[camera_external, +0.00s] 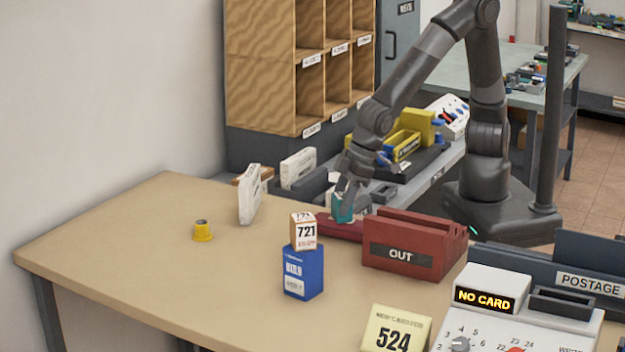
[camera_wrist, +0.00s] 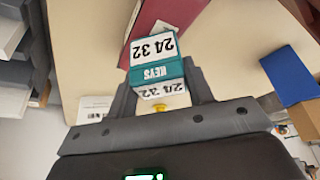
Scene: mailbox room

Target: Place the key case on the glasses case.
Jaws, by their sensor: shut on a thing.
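The key case (camera_wrist: 155,72) is a teal block with white number labels and the word KEYS. My gripper (camera_wrist: 160,80) is shut on it, with one finger on each side. In the external view the key case (camera_external: 342,208) hangs from my gripper (camera_external: 348,192), over or just behind the dark red glasses case (camera_external: 338,229). The glasses case lies flat on the table, partly hidden by the OUT tray and the number box. In the wrist view the glasses case (camera_wrist: 165,14) shows beyond the key case. I cannot tell whether the two touch.
The red OUT tray (camera_external: 402,250) stands close right of the glasses case. A blue box (camera_external: 303,273) carries a small 721 box (camera_external: 303,230) in front. The table's left front is clear.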

